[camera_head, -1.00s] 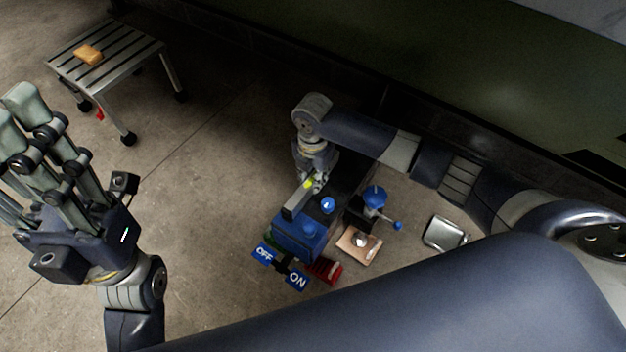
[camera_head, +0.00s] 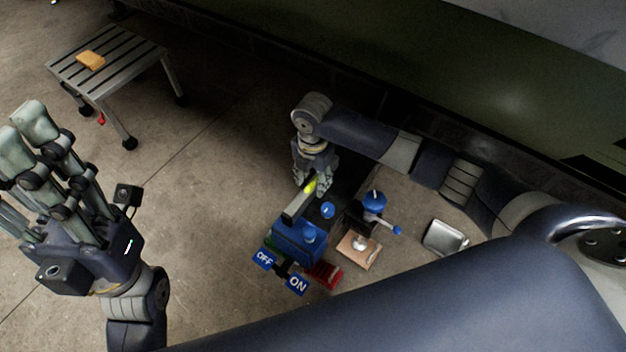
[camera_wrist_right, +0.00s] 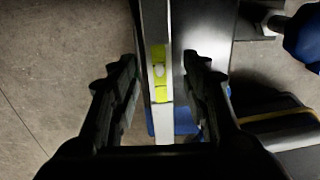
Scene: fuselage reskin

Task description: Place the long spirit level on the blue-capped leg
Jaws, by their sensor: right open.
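The long spirit level (camera_head: 297,207) is a narrow grey bar with a yellow-green vial. In the head view it lies above the blue block (camera_head: 290,246). Its end is near my right gripper (camera_head: 311,187), whose fingers are spread. In the right wrist view the level (camera_wrist_right: 158,72) runs between my open right fingers (camera_wrist_right: 162,75), with gaps on both sides. A small blue cap (camera_head: 328,210) shows right of the level; I cannot tell if it tops the leg, or what exactly the level rests on. My left gripper (camera_head: 22,138) is open and empty at the left.
A blue-topped tool (camera_head: 374,202), a wooden block (camera_head: 357,250) and a metal tray (camera_head: 445,237) stand to the right. OFF and ON signs (camera_head: 297,284) and a red item (camera_head: 324,275) lie in front. A slatted stool (camera_head: 125,68) stands far left. The floor between is clear.

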